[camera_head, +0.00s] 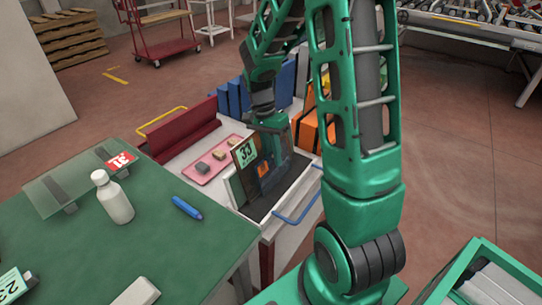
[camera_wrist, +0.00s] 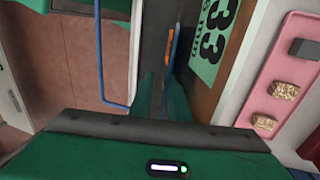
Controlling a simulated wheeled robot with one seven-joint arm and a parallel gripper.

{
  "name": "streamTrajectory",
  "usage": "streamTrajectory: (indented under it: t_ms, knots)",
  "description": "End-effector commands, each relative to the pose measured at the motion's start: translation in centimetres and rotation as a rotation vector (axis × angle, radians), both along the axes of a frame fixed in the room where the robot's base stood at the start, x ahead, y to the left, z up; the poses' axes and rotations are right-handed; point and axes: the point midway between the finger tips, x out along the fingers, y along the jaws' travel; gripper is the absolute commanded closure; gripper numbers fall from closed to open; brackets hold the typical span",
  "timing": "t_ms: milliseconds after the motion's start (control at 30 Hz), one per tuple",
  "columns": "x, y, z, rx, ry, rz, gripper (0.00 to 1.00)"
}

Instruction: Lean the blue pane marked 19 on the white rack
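My gripper (camera_head: 275,148) is low over a white-edged cart, beside a pane with a pale green label marked 33 (camera_head: 245,153). A blue-tinted pane (camera_head: 282,168) with an orange label stands next to that pane; its number is not readable. In the wrist view my fingers (camera_wrist: 166,95) are close together, with a thin pane edge between them and an orange patch (camera_wrist: 170,45) beyond. The 33 label (camera_wrist: 212,40) is just right of them. The fingers look shut on the blue-tinted pane. I cannot tell which thing is the white rack.
A pink tray (camera_head: 208,178) with small blocks lies on the cart, near a red rail (camera_head: 185,130). Blue and orange upright pieces stand behind. The green table (camera_head: 90,245) holds a bottle (camera_head: 113,198), a blue marker (camera_head: 187,208) and a pane marked 31 (camera_head: 75,185).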

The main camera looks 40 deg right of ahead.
Motion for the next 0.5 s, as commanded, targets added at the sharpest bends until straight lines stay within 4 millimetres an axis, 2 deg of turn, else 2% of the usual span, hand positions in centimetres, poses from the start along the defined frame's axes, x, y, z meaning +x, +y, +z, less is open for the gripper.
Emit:
streamTrajectory:
  t_ms: [167, 500]
  knots:
    - [0.9, 0.3, 1.9, 0.001, -0.013, 0.008, 0.75]
    - [2.0, 0.7, 8.0, -0.001, -0.011, 0.005, 0.75]
